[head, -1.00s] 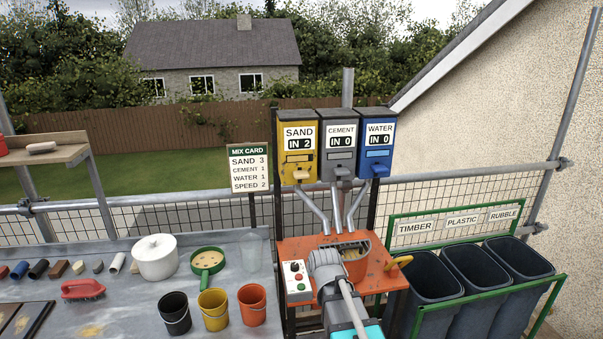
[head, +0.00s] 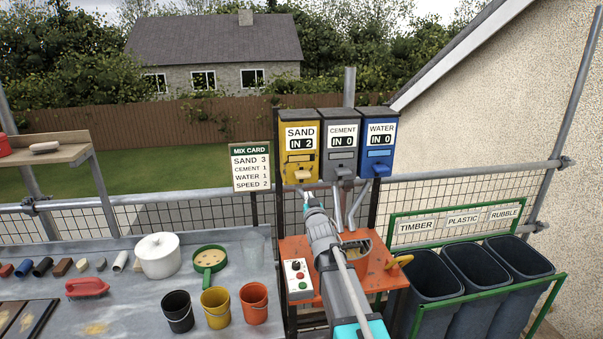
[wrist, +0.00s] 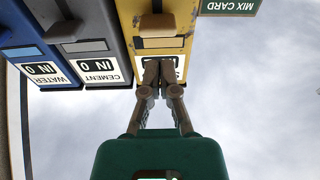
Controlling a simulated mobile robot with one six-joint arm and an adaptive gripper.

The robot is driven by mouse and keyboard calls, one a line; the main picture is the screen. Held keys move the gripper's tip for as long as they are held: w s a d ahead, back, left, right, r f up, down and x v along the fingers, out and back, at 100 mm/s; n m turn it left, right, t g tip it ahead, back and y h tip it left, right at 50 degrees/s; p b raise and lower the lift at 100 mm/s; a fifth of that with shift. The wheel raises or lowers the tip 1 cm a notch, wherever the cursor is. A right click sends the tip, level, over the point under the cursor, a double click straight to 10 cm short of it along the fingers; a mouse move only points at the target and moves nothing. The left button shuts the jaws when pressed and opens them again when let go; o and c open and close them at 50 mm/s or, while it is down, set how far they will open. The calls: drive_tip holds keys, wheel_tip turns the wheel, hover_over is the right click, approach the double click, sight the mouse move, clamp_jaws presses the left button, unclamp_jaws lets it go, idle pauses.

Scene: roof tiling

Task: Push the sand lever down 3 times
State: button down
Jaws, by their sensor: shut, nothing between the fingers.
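The yellow sand dispenser (head: 299,140) stands at the left of a row of three, its counter reading IN 2. Its tan sand lever (head: 299,176) sticks out at its lower front. The dispenser (wrist: 155,42) and the lever (wrist: 157,25) also show, upside down, in the wrist view. My gripper (wrist: 158,62) is shut and empty, its fingertips overlapping the sand label in that view. In the head view my gripper (head: 304,194) is just below the lever. I cannot tell whether it touches the lever.
The grey cement dispenser (head: 340,140) and blue water dispenser (head: 378,140) stand close to the right, both reading IN 0. The mix card (head: 251,168) at the left lists SAND 3. An orange mixer stand (head: 293,248) with a control panel lies below. Pipes run down from the dispensers.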

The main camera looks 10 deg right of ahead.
drive_tip(key=shift+w+d+r+t, duration=0.1)
drive_tip(key=shift+w+r+t, duration=0.1)
drive_tip(key=shift+r+t, duration=0.4)
drive_tip(key=shift+w+d+r+t, duration=0.15)
drive_tip(key=shift+r+t, duration=0.1)
drive_tip(key=shift+r, duration=0.65)
drive_tip(key=shift+w+a+r+t, duration=0.1)
drive_tip(key=shift+w+r+t, duration=0.1)
drive_tip(key=shift+r+t, duration=0.4)
drive_tip(key=shift+w+r, duration=0.1)
drive_tip(key=shift+r, duration=0.1)
wheel_tip(320, 180, up, 3)
drive_tip(key=p, duration=0.4)
hover_over(303, 174)
drive_tip(key=s, duration=0.1)
drive_tip(key=shift+s+d+r, duration=0.1)
drive_tip(key=shift+r, duration=0.05)
drive_tip(key=shift+w+b, duration=0.2)
drive_tip(key=shift+b, duration=0.15)
drive_tip(key=shift+s+f+b, duration=0.1)
drive_tip(key=shift+f+b, duration=1.75)
drive_tip(key=shift+f, duration=0.2)
wheel_tip(303, 174, down, 4)
drive_tip(key=b, duration=0.3)
drive_tip(key=shift+s+r+b, duration=0.15)
drive_tip(key=shift+r+b, duration=0.05)
drive_tip(key=shift+b, duration=0.15)
